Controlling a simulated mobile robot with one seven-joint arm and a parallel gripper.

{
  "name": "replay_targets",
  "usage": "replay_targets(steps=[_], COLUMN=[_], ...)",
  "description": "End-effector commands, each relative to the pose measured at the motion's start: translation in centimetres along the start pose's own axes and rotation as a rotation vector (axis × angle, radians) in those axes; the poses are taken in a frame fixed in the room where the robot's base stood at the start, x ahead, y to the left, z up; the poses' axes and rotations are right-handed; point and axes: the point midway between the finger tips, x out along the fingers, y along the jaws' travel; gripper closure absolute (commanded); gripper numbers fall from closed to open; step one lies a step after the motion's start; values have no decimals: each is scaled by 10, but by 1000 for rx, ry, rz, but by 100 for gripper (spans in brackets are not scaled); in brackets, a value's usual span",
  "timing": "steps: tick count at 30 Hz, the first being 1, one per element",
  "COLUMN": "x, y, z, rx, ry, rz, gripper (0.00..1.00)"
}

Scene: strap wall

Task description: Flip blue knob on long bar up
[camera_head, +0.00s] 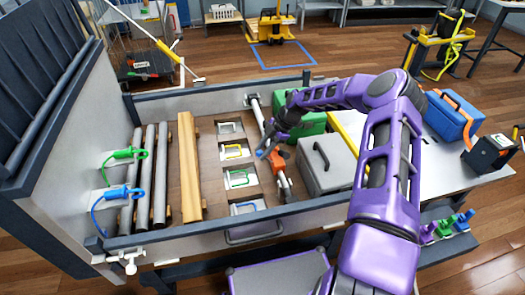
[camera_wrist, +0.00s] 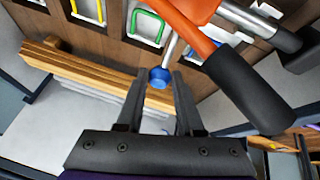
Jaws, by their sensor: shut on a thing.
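The blue knob (camera_wrist: 159,77) sits at the end of a thin metal bar (camera_wrist: 172,48) in the wrist view. My gripper (camera_wrist: 158,82) has its two dark fingers on either side of the knob and is shut on it. In the head view my gripper (camera_head: 270,145) is low over the bed of the workbench, beside an orange clamp-like tool (camera_head: 279,160). A small blue spot, likely the knob, shows at the fingertips there. How the bar is mounted is partly hidden.
A black grip (camera_wrist: 250,90) on the orange tool lies close right of my fingers. A wooden beam (camera_head: 188,165) and grey pipes (camera_head: 160,175) lie left. A grey case (camera_head: 325,165) and green box (camera_head: 312,122) stand right. The bench has raised walls.

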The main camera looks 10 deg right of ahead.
Motion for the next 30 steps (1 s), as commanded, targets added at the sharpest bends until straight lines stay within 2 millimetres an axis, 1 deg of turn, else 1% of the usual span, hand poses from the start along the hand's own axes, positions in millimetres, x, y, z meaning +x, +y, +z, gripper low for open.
replay_targets(steps=[2, 3, 8, 16, 20, 23, 26, 30], x=[0, 0, 1, 0, -8, -23, -45, -80], y=[0, 0, 0, 0, 0, 1, 1, 1], z=[1, 1, 0, 0, 1, 1, 2, 1], rx=[1, 1, 1, 1, 1, 1, 2, 2], ry=[-1, -1, -1, -1, -2, -4, -5, -5], rz=[0, 0, -1, -1, 1, 2, 4, 3], gripper=[100, 62, 34, 34, 34, 34, 34, 34])
